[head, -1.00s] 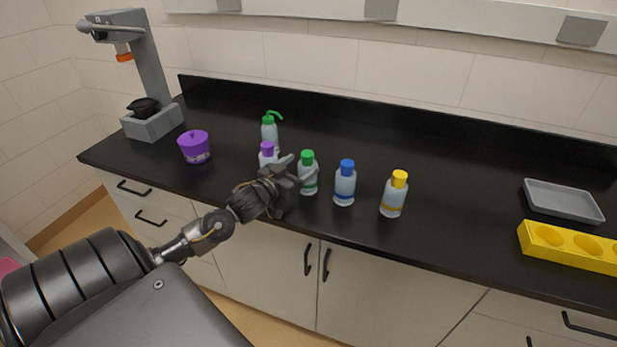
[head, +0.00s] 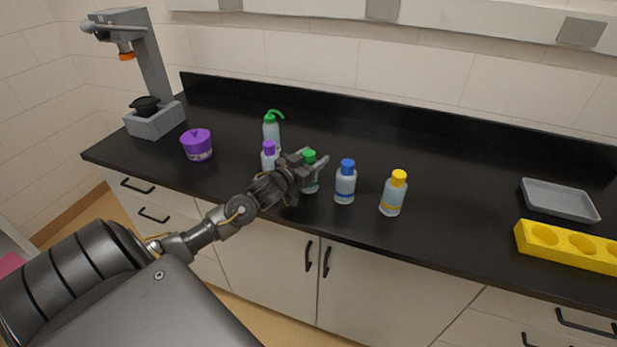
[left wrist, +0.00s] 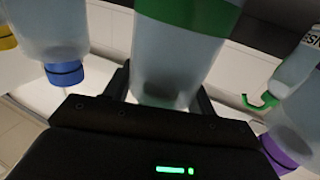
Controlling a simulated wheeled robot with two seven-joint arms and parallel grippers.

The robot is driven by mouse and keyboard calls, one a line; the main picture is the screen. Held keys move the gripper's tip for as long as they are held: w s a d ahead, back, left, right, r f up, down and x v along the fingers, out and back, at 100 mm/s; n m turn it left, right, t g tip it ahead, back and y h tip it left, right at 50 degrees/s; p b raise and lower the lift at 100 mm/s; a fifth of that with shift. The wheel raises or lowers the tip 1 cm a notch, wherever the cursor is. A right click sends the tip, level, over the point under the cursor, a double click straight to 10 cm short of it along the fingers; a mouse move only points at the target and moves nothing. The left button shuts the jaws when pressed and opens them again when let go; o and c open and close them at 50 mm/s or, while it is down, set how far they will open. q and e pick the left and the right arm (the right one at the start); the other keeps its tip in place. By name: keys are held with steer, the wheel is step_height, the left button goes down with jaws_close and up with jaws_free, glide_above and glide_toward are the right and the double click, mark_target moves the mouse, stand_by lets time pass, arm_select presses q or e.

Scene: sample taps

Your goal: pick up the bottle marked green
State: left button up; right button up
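The bottle marked green (head: 311,184) stands upright on the black counter, with a green cap and a green band. My left gripper (head: 312,167) reaches it from the left, its fingers apart on either side of the bottle and hiding part of it. In the left wrist view the green-banded bottle (left wrist: 178,55) fills the space between the fingers (left wrist: 163,90). I cannot tell whether either finger touches it. My right gripper is out of view.
A blue-capped bottle (head: 345,184) stands close on the right, a yellow-capped one (head: 392,196) farther right. A purple-capped bottle (head: 269,158) and a green-nozzled wash bottle (head: 271,132) stand left. A yellow rack (head: 566,252) and grey tray (head: 559,202) lie far right.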

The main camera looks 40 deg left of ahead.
arm_select(q)
jaws_close()
steer(key=shift+r, duration=0.1)
steer(key=shift+r, duration=0.1)
steer(key=shift+r, duration=0.2)
step_height(320, 180, up, 2)
steer(key=shift+r+b, duration=0.25)
steer(key=shift+b, duration=0.5)
steer(key=s+r, duration=0.9)
steer(key=s, duration=0.5)
steer(key=shift+d+r+b, duration=0.3)
steer(key=shift+d, duration=0.05)
